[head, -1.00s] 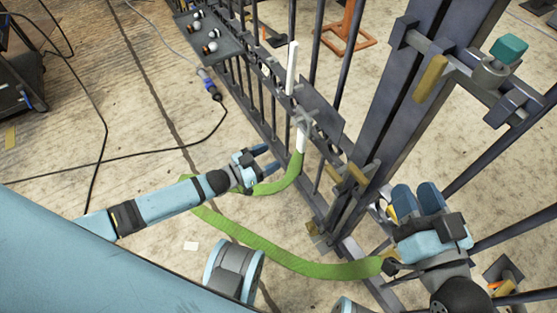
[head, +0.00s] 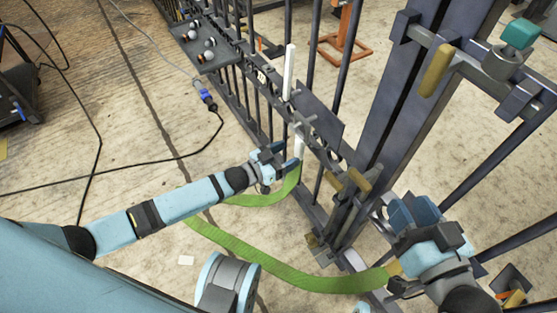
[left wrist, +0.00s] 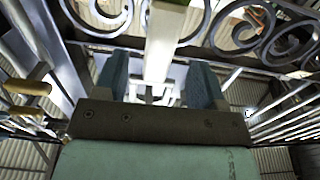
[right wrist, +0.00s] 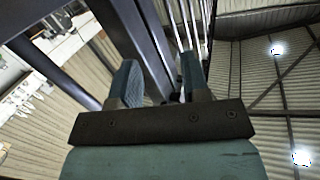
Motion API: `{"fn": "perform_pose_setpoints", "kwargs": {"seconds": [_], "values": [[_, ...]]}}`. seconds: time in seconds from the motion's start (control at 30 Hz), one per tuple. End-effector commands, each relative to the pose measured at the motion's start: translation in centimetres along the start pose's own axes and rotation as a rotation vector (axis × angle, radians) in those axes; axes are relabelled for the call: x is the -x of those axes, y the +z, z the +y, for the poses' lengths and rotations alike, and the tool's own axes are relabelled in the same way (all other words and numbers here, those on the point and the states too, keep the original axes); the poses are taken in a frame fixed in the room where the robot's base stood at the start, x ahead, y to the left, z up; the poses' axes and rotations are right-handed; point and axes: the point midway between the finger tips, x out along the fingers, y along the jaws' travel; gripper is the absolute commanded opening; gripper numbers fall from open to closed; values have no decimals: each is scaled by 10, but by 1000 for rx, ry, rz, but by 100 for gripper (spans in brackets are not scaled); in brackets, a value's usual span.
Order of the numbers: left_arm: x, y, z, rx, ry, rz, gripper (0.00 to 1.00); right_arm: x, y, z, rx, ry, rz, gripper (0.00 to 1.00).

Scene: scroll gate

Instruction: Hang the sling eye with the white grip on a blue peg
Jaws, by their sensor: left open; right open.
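A green sling (head: 270,268) droops in a loop from the gate down across the floor side and back to the right. One end rises to a white grip (head: 299,144) in front of the gate. My left gripper (head: 284,156) is open at this grip. In the left wrist view a pale white bar (left wrist: 164,45) lies in line with the gap between its open fingers; whether they touch it I cannot tell. My right gripper (head: 417,208) is open beside the gate post, above the sling's other end, which passes behind my wrist. I cannot make out a blue peg.
The dark barred gate (head: 250,105) with a thick post (head: 405,75) stands close. A latch with a teal knob (head: 519,33) and a tan handle (head: 437,70) juts out at right. A tray with several balls (head: 205,55) is at upper left. A cable crosses the left floor.

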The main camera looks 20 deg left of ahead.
Motion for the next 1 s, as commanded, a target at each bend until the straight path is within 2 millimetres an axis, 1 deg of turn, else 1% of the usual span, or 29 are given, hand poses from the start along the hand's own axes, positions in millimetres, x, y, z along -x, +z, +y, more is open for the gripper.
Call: {"fn": "perform_pose_setpoints", "kwargs": {"seconds": [0.1, 0.3, 0.5, 0.7, 0.97, 1.0], "values": [[-11, 0, 0, 0, 1, 2, 64, 0, -2, 1, 13, -1, 8, 43], [-26, 0, 0, 0, 0, 1, 64, -1, -6, 2, 34, -3, 25, 43], [-38, 0, 0, 0, 0, 0, 64, -2, -6, 4, 60, -4, 35, 43], [-42, 0, 0, 0, 0, 0, 64, -2, -5, 5, 65, -3, 35, 43], [-43, 0, 0, 0, 0, 0, 64, -2, -4, 5, 61, -2, 34, 43], [-43, 0, 0, 0, 0, 0, 62, -2, -4, 4, 60, -2, 33, 43]]}}
